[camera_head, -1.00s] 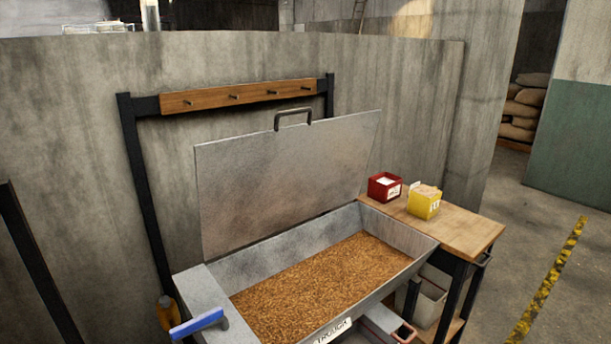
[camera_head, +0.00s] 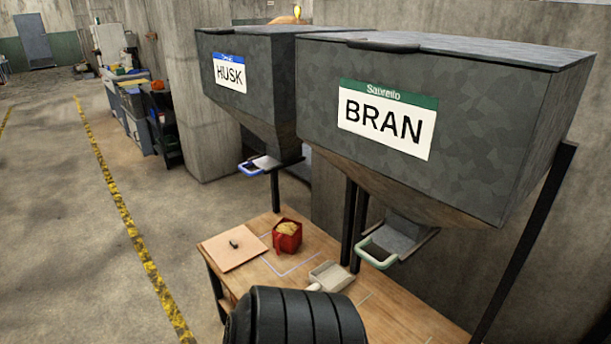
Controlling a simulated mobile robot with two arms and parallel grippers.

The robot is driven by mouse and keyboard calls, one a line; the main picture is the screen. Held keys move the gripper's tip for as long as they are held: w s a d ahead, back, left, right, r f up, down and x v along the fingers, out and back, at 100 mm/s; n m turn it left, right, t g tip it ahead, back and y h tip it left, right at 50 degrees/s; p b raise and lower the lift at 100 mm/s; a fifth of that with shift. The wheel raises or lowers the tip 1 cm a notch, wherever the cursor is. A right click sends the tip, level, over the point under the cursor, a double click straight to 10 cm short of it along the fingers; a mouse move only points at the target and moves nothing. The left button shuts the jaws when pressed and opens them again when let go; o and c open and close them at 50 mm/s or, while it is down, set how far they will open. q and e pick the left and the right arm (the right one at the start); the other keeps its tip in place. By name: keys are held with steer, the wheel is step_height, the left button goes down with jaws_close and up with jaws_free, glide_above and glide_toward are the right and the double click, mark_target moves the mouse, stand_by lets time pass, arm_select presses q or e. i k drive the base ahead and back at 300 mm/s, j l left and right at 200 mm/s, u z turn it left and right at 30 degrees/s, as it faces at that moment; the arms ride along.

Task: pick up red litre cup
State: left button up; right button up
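A red litre cup (camera_head: 287,237) stands upright on the wooden bench (camera_head: 262,292), below the hoppers. It holds pale, flaky material up to its rim. It stands at the edge of a white outline marked on the bench. Neither of my grippers shows in the head view, so nothing is seen touching the cup.
Hoppers labelled HUSK (camera_head: 245,85) and BRAN (camera_head: 440,125) overhang the bench, with chutes below. A light board (camera_head: 232,247) lies left of the cup, a pale scoop (camera_head: 331,276) to its right. A black ribbed shape (camera_head: 295,318) covers the bench's near edge. Floor at left is open.

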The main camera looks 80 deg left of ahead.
mark_target(285, 239)
steer(key=u, duration=2.8)
steer(key=z, duration=3.05)
steer(key=u, duration=3.05)
steer(key=i+j, duration=0.15)
steer(key=j, duration=0.15)
steer(key=i+j, duration=0.15)
steer(key=j, duration=0.15)
steer(key=i+j, duration=0.1)
steer(key=j, duration=0.2)
